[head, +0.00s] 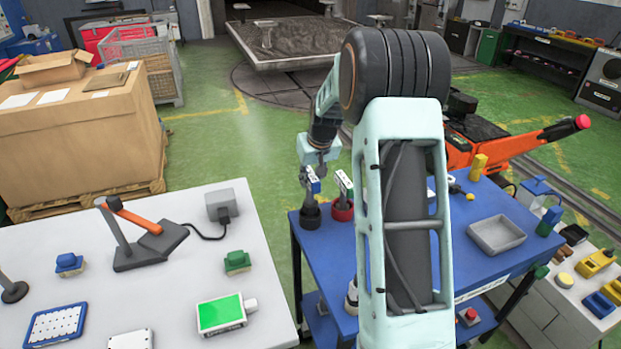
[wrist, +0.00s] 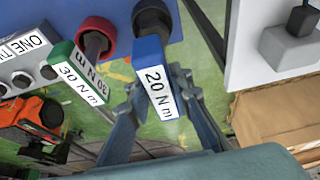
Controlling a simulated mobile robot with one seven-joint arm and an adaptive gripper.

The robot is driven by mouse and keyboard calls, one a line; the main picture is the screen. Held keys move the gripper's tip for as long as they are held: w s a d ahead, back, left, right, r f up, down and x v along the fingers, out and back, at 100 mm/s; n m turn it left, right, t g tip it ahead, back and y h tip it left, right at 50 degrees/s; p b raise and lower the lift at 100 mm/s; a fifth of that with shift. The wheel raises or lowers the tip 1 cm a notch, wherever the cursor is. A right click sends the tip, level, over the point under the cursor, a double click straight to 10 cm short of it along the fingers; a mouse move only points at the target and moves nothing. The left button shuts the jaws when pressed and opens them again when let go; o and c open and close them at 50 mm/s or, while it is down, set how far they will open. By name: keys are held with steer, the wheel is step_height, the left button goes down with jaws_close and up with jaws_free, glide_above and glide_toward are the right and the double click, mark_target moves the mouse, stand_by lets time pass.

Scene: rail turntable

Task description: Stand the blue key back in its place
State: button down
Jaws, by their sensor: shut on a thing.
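The blue key (wrist: 150,60) has a blue head with a white "20 N m" label. My gripper (wrist: 156,82) is shut on this head, one finger on each side, in the wrist view. A black round holder (wrist: 152,16) shows just beyond the key at the edge of the blue table. In the head view the blue key (head: 313,184) is upright or nearly so above the black holder (head: 310,216), with my gripper (head: 313,172) over it. Whether the key's lower end is inside the holder I cannot tell.
A green-headed "30 N m" key (wrist: 75,75) stands in a red holder (wrist: 97,30) close beside. The blue table (head: 400,255) also carries a grey tray (head: 496,235) and a yellow block (head: 478,167). A white table (head: 190,285) stands to the left, across a gap.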

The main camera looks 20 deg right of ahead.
mark_target(311, 203)
steer(key=shift+f+b, duration=1.85)
steer(key=shift+f, duration=0.6)
steer(key=c, duration=1.7)
jaws_free()
steer(key=shift+o, duration=0.2)
steer(key=v, duration=1.2)
steer(key=shift+r, duration=0.1)
